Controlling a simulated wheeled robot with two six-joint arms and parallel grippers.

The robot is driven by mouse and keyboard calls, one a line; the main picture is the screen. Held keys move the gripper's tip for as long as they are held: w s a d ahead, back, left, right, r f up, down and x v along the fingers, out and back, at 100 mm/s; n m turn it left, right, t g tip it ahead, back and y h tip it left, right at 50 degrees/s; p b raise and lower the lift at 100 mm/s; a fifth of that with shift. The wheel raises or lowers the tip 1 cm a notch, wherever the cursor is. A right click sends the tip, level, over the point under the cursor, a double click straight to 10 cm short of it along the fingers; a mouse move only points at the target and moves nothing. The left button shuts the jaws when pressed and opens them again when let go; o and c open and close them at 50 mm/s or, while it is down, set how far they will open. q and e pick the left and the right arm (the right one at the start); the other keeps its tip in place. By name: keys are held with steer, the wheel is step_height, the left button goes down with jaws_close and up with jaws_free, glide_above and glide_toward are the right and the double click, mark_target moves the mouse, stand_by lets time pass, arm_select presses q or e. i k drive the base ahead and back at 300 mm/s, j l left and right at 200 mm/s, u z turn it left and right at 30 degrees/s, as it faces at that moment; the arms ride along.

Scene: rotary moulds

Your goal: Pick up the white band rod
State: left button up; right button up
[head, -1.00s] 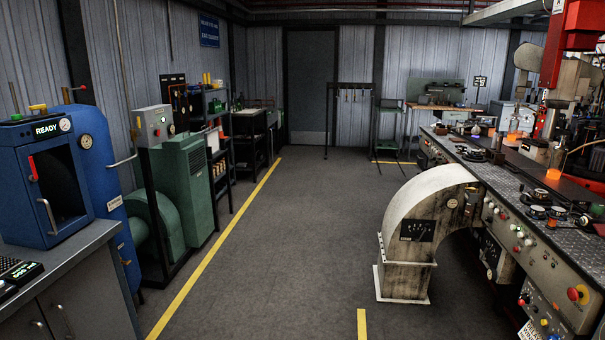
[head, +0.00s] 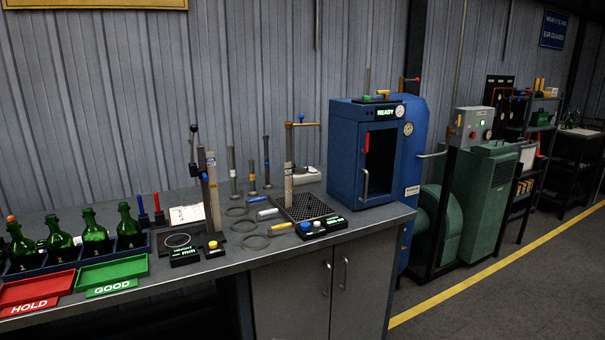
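Several slim upright rods stand at the back of the grey workbench (head: 225,268) in the head view. One has a yellow band (head: 252,178) and one has a blue band (head: 267,162). Two short handled tools lie in front, one blue-ended (head: 259,200) and one pale-ended (head: 268,213). Neither of my grippers shows in the view.
A height gauge stand (head: 208,190), ring gauges (head: 255,242) and a perforated plate (head: 304,206) crowd the bench. Green bottles (head: 94,232), a red HOLD tray (head: 35,290) and a green GOOD tray (head: 112,272) are left. A blue READY cabinet (head: 345,150) stands right. Floor is clear at right.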

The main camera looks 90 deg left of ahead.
mark_target(234, 195)
steer(key=j+u, duration=0.1)
steer(key=u, duration=3.1)
steer(key=l, duration=0.1)
